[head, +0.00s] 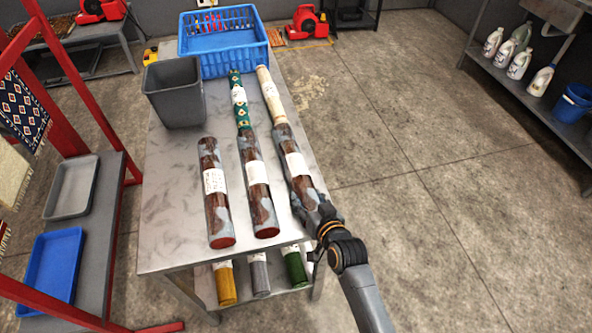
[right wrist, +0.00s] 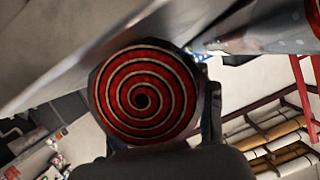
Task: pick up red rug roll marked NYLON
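Three dark red, grey-patterned rug rolls with white labels lie side by side on the metal table (head: 165,225): a left one (head: 212,160), a middle one (head: 260,203) and a right one (head: 286,140). The label print is too small to read, so I cannot tell which says NYLON. My right gripper (head: 318,215) is at the near end of the right roll. In the right wrist view that roll's red spiral end (right wrist: 145,95) sits between the two fingers. I cannot tell whether they press on it. My left gripper is out of view.
Behind are a green patterned roll (head: 239,98), a cream roll (head: 268,92), a grey bin (head: 175,95) and a blue crate (head: 222,52). Yellow (head: 225,285), grey and green rolls lie on the lower shelf.

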